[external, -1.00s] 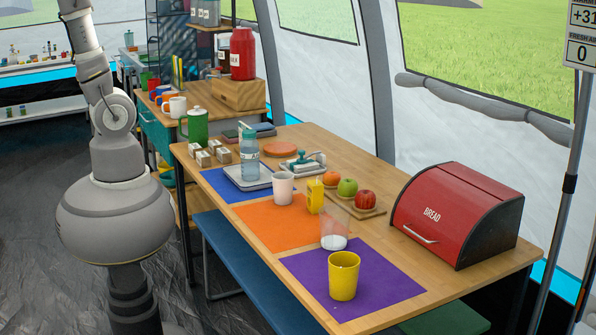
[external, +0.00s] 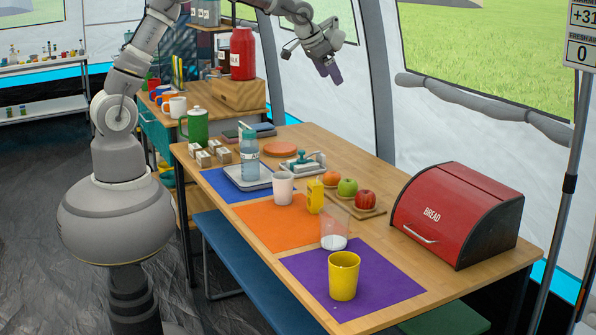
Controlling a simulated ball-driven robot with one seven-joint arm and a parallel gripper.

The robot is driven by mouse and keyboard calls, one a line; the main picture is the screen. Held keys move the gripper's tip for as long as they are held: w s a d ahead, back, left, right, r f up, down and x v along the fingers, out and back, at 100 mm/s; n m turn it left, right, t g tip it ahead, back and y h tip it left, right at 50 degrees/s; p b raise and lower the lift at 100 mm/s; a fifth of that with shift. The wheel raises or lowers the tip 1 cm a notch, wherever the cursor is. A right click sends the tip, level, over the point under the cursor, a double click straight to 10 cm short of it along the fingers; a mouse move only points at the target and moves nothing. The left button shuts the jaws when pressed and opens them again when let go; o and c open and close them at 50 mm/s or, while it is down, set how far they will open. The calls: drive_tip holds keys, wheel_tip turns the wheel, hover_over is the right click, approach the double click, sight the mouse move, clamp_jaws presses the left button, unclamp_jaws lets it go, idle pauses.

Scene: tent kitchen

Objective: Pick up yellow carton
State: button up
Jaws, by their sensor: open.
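The small yellow carton (external: 315,197) stands upright on the table, at the back right of the orange mat (external: 268,226). A white cup (external: 283,188) is to its left and a clear glass (external: 334,232) is in front of it, to the right. My gripper (external: 334,75) is open and empty, high above the back of the table, well above and behind the carton, pointing down to the right.
A board with an orange, a green apple (external: 347,188) and a red apple (external: 365,201) lies right of the carton. A blue bottle (external: 249,155) stands to the left. A yellow cup (external: 344,276) is on the purple mat. A red bread box (external: 458,214) is at the right.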

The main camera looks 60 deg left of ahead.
wheel_tip(320, 180, down, 19)
drive_tip(key=s+g, duration=0.2)
drive_tip(key=g, duration=0.4)
hover_over(315, 195)
drive_tip(key=w+a, duration=0.1)
drive_tip(key=a, duration=0.2)
drive_tip(key=f, duration=1)
drive_tip(key=shift+d+f, duration=0.2)
drive_tip(key=shift+f, duration=0.05)
wheel_tip(315, 195, down, 8)
drive_tip(key=b, duration=0.3)
drive_tip(key=shift+w+d+b, duration=0.15)
drive_tip(key=shift+b, duration=0.15)
drive_tip(key=c, duration=1)
drive_tip(key=shift+c, duration=0.2)
drive_tip(key=shift+r, duration=0.15)
